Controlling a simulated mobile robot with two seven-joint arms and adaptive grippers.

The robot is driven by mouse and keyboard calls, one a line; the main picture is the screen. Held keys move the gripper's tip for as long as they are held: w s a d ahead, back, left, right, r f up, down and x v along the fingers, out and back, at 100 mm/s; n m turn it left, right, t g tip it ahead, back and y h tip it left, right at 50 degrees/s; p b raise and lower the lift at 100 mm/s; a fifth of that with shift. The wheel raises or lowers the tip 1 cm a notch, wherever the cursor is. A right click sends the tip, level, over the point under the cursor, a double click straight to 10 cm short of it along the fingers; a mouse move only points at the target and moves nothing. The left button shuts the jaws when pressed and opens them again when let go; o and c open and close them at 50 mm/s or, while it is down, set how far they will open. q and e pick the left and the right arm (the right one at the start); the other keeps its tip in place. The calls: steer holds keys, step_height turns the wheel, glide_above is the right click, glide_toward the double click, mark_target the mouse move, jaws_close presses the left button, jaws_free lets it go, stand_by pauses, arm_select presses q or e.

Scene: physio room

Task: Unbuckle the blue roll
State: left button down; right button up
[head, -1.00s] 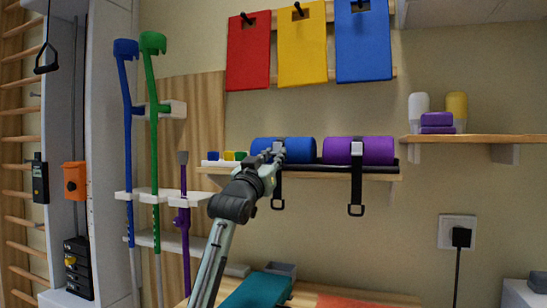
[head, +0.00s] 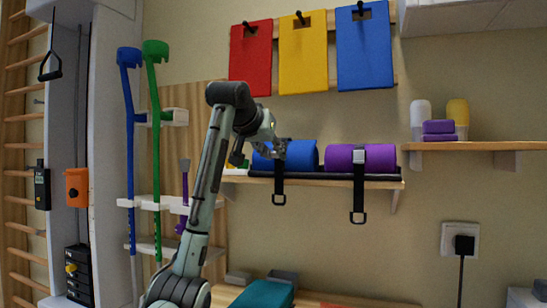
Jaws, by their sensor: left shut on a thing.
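The blue roll (head: 302,155) lies on the wall shelf, left of the purple roll. Its black strap (head: 279,182) hangs below the shelf edge, with a dark loop at its end. My left gripper (head: 279,147) is at the upper front of the blue roll, where the strap crosses it. It is shut on the blue roll's buckle, which the fingers mostly hide. Whether the buckle is fastened cannot be told. My right gripper is not in view.
The purple roll (head: 375,158) has a grey buckle and a hanging strap, close on the right. Crutches (head: 156,120) stand at the left. Red, yellow and blue mats (head: 302,60) hang above.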

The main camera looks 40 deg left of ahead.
arm_select(q)
steer(key=shift+w+a+r+g+h, duration=0.1)
steer(key=shift+r+g+h, duration=0.25)
steer(key=shift+g, duration=0.7)
steer(key=shift+w+d+r+g+h, duration=0.15)
steer(key=shift+r+g, duration=0.25)
steer(key=shift+g, duration=0.6)
steer(key=shift+s+a+r+g+h, duration=0.15)
steer(key=shift+r+g+h, duration=0.2)
steer(key=shift+g, duration=0.7)
steer(key=shift+w, duration=0.15)
steer(key=c, duration=1.3)
jaws_free()
steer(key=shift+w, duration=0.1)
steer(key=shift+r, duration=0.15)
steer(key=v, duration=1.2)
steer(key=shift+w, duration=0.15)
